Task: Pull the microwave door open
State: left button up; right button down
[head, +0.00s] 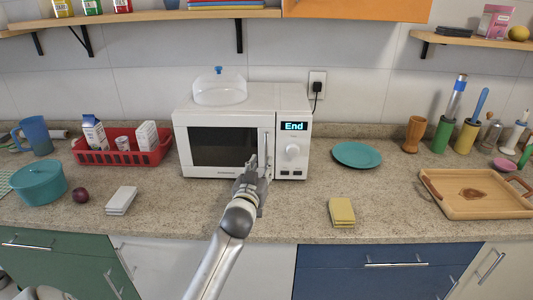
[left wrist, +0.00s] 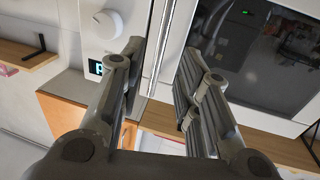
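The white microwave (head: 298,112) stands on the counter against the wall. Its door (head: 222,146) with a dark window looks shut, and its display reads "End". The upright door handle (head: 267,146) is at the door's right edge, beside the knob panel. My left gripper (head: 252,168) is in front of the handle's lower part. In the left wrist view the left gripper (left wrist: 162,62) has its fingers spread, with the handle area between them. Whether either finger touches the handle is unclear. My right gripper is not in view.
A clear dome lid (head: 219,90) sits on the microwave. A red basket (head: 123,156) with cartons is to its left, and a teal plate (head: 357,154) to its right. A yellow sponge (head: 342,211) and a white block (head: 121,200) lie in front. The counter before the door is mostly clear.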

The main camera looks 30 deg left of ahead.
aim_at(266, 156)
pick_arm(q)
jog(key=x, duration=0.3)
jog(key=shift+w+a+f, duration=0.15)
jog(key=shift+w, duration=0.2)
jog(key=shift+x, duration=1.1)
jog(key=shift+w+a+p, duration=0.15)
jog(key=shift+w+p, duration=0.15)
jog(key=shift+w, duration=0.15)
jog(key=shift+w+a+f, duration=0.1)
jog(key=shift+w, duration=0.1)
jog(key=c, duration=0.6)
grip_shut()
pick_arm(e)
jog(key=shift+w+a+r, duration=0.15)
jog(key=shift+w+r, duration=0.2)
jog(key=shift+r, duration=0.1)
